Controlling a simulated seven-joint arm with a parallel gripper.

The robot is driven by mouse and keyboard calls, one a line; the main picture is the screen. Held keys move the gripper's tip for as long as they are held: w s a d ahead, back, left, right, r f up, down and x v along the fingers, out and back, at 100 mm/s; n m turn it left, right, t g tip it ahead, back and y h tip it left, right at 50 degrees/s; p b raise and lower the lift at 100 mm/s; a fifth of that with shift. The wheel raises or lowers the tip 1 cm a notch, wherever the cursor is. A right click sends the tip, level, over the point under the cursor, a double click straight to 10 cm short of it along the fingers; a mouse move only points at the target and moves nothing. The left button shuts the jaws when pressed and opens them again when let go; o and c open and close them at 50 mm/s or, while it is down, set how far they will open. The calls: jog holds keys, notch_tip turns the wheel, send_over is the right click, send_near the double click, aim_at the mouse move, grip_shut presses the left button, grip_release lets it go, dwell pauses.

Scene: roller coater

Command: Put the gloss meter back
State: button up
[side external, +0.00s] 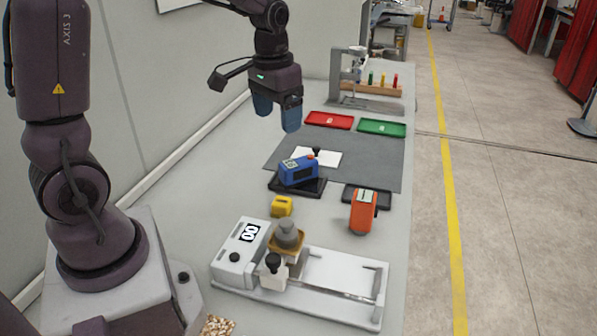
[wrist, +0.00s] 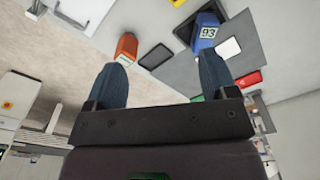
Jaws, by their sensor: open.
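A blue boxy device (side external: 299,171) with a dark display sits on a black tray (side external: 313,188) on the bench; in the wrist view its face (wrist: 207,33) reads "93". An orange device (side external: 362,214) stands at the front edge of a smaller black tray (side external: 380,199), seeming partly off it. It also shows in the wrist view (wrist: 124,46). I cannot tell for sure which of the two is the gloss meter. My gripper (side external: 277,113) is open and empty, high above the bench and behind both devices. Its two blue fingers (wrist: 160,66) are apart in the wrist view.
A white coater (side external: 330,283) with a weight on it fills the near bench. A yellow block (side external: 282,206) lies behind it. A white card (side external: 325,158) lies on the grey mat (side external: 385,165). Red (side external: 330,120) and green (side external: 381,128) trays and a stand (side external: 342,80) are farther back.

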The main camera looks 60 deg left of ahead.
jog(key=m+g, duration=0.1)
send_over(299, 161)
jog(key=s+d, duration=0.2)
jog(key=shift+h, duration=0.3)
jog(key=f, duration=1.2)
jog(key=shift+a+f, duration=0.2)
jog(key=shift+a, duration=0.05)
jog(key=shift+m, duration=0.7)
jog(key=f, duration=0.1)
jog(key=w+f, duration=0.1)
jog(key=f, duration=0.1)
jog(key=w+a+f, duration=0.1)
jog(key=f, duration=0.1)
jog(key=shift+w+a+f, duration=0.1)
jog(key=shift+w, duration=0.1)
jog(key=shift+s+a+f, duration=0.1)
jog(key=shift+s+f, duration=0.05)
jog(key=shift+f, duration=1.45)
jog(key=shift+s+a+f, duration=0.1)
jog(key=shift+f, duration=1.5)
jog(key=c, duration=1.3)
jog(key=shift+r, duration=0.15)
